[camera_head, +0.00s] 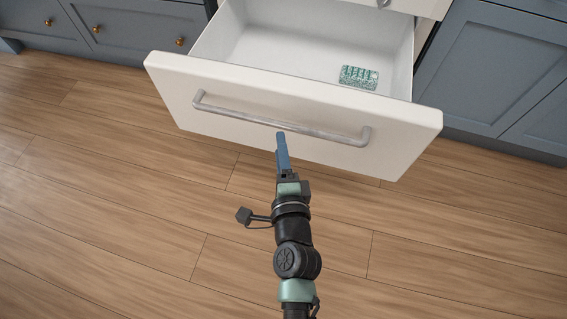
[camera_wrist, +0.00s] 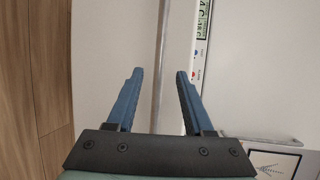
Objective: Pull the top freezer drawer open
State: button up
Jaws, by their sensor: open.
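The freezer drawer (camera_head: 310,112) is white and stands pulled out, its inside showing from above in the head view. Its grey bar handle (camera_head: 230,110) runs along the front. My gripper (camera_head: 281,138) reaches the middle of the handle from the near side. In the wrist view my gripper (camera_wrist: 158,75) is open, with two blue fingers apart. A grey bar (camera_wrist: 161,40) runs between them, nearer the left finger; I cannot tell whether it touches. A small green and white patterned item (camera_head: 359,77) lies in the drawer at the right.
Blue-grey cabinets stand on the left (camera_head: 110,30) and right (camera_head: 490,65) of the white unit. A white front (camera_head: 415,7) is above the drawer. The wooden floor (camera_head: 130,200) is clear. The wrist view shows a green display strip (camera_wrist: 204,20) and a grey-framed panel (camera_wrist: 272,160).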

jog(key=s, duration=0.4)
jog(key=shift+s+d+r, duration=0.2)
jog(key=shift+s+r, duration=0.05)
jog(key=shift+r, duration=0.15)
